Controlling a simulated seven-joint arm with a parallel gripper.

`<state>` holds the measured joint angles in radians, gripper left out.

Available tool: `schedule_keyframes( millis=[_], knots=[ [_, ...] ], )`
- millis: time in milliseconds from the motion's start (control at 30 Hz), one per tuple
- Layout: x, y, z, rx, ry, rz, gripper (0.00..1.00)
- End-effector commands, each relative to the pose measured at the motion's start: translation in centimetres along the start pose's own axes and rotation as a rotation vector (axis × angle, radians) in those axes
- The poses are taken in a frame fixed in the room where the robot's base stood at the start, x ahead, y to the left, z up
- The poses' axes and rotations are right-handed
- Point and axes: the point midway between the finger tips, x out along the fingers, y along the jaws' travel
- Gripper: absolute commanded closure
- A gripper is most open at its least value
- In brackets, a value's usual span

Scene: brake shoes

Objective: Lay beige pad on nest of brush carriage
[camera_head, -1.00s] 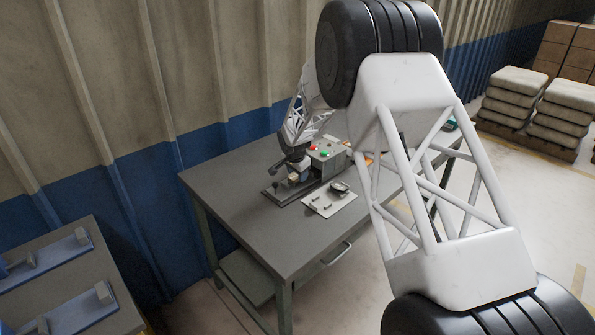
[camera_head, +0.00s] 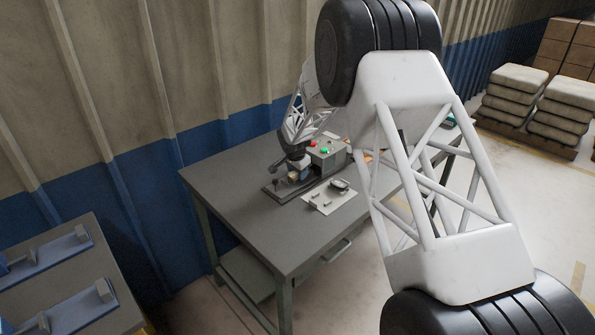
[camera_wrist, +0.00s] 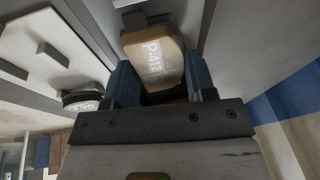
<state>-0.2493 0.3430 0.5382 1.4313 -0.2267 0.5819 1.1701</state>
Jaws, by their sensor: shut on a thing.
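My gripper (camera_wrist: 156,88) is shut on a beige pad (camera_wrist: 155,58) marked "P.412", which sits between its two blue fingers in the wrist view. In the head view the pad (camera_head: 293,176) is a small tan spot under my gripper (camera_head: 297,170), over or on a dark fixture plate (camera_head: 277,190) on the table. The nest of the brush carriage is not clearly visible. I cannot tell whether the pad touches it.
The grey table (camera_head: 270,225) has clear room at its front. A control box (camera_head: 327,154) with red and green buttons stands just right of my gripper. A white sheet (camera_head: 328,199) with small parts, including a dark round one (camera_head: 340,185), lies in front of the box.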

Motion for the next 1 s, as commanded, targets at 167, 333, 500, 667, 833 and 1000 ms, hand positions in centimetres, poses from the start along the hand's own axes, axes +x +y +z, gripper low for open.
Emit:
schedule_keyframes(
  millis=[167,333,500,667,833,1000],
  knots=[
    [0.1,0.0,0.0,0.0,0.0,-0.001,0.82],
    [0.2,0.0,0.0,0.0,0.0,-0.001,0.32],
    [0.2,0.0,0.0,0.0,0.0,0.0,0.19],
    [0.2,0.1,0.1,0.0,0.0,0.0,0.19],
    [-0.1,0.0,0.1,0.0,0.0,0.0,0.19],
    [-1.5,0.0,0.0,0.0,0.001,-0.002,0.19]
  ],
)
